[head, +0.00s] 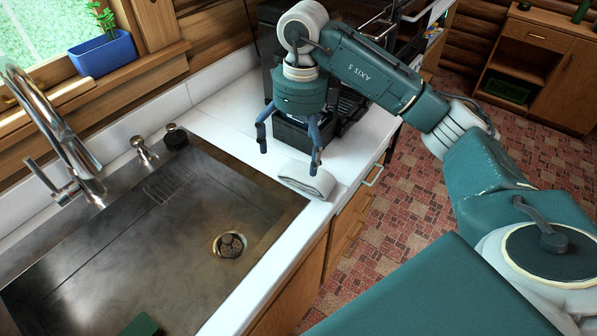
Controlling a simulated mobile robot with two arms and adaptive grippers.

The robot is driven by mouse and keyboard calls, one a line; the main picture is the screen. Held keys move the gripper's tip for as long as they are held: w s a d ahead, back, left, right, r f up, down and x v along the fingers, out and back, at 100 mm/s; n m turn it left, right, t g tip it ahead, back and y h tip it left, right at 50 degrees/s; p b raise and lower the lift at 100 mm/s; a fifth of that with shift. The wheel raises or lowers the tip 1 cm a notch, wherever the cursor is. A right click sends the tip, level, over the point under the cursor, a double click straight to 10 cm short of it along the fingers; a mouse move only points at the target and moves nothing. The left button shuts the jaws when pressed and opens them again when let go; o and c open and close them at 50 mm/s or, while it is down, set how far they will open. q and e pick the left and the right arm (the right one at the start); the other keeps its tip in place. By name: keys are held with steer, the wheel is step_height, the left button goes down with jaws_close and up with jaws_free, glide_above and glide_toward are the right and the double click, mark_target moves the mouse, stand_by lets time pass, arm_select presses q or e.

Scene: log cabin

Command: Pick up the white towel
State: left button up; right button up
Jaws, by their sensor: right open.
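The white towel (306,180) lies folded on the white counter, close to the right rim of the sink and near the counter's front edge. My right gripper (289,160) points down over the counter, just behind and above the towel. Its fingers are spread open with nothing between them. The right finger hangs close to the towel's far side; I cannot tell whether it touches. The left finger is over bare counter. My left gripper is not in view.
The metal sink (262,229) with a tall faucet (62,140) fills the left. A dark rack (345,108) stands on the counter behind my gripper. A blue planter (103,54) sits on the sill. A drawer handle (373,176) sticks out in front.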

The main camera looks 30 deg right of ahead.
mark_target(306, 176)
steer(key=shift+s+d+f+h, duration=0.15)
steer(key=shift+d+f+h, duration=0.1)
steer(key=shift+d, duration=0.2)
steer(key=shift+s+d+f+h, duration=0.15)
steer(key=shift+d+f, duration=0.1)
steer(key=shift+d, duration=0.2)
step_height(306, 176, down, 4)
steer(key=shift+r+p, duration=0.25)
steer(key=shift+p, duration=0.35)
steer(key=f+p, duration=0.1)
steer(key=f, duration=0.2)
steer(key=f+p, duration=0.1)
steer(key=shift+d+f+p, duration=0.3)
steer(key=shift+d+f, duration=0.05)
steer(key=shift+f, duration=0.5)
steer(key=c, duration=1.3)
